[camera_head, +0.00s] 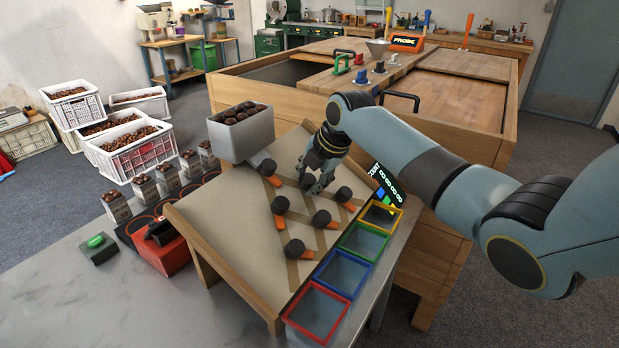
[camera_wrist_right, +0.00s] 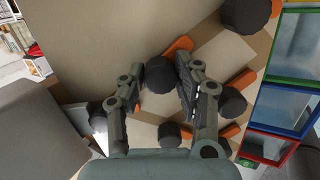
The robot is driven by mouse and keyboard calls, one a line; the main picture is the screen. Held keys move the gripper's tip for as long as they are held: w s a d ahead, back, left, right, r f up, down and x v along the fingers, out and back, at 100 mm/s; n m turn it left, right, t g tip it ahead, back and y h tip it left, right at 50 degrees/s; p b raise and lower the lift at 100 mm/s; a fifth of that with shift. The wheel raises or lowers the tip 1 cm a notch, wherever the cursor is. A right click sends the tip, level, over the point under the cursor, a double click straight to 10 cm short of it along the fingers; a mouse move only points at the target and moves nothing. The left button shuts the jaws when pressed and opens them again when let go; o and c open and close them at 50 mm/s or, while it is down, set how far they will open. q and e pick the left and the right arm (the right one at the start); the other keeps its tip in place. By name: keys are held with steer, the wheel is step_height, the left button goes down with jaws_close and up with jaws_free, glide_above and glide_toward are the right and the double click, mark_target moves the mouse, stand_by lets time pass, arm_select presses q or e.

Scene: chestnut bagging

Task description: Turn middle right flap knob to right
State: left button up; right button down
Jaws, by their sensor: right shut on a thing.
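A tilted beige board (camera_head: 232,205) carries several dark round knobs, each with an orange flap. My right gripper (camera_head: 317,187) reaches down over the board and is shut on a dark knob (camera_head: 307,181) in the middle row, on the right. In the right wrist view this knob (camera_wrist_right: 158,76) sits between the two fingers of my gripper (camera_wrist_right: 158,88). An orange flap (camera_wrist_right: 178,46) shows just beyond it, pointing up and right. Another knob (camera_head: 344,194) lies to the right and one (camera_head: 280,204) to the lower left. My left gripper is not in view.
A grey hopper of chestnuts (camera_head: 240,136) stands at the board's upper end. Yellow (camera_head: 383,216), green (camera_head: 363,240), blue (camera_head: 343,272) and red (camera_head: 316,312) bins line its lower edge. A red device (camera_head: 160,247) and filled bags (camera_head: 115,204) stand at left.

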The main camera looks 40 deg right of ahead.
stand_by(0.4)
steer(key=c, duration=0.9)
jaws_free()
steer(key=shift+c, duration=0.2)
steer(key=v, duration=1.2)
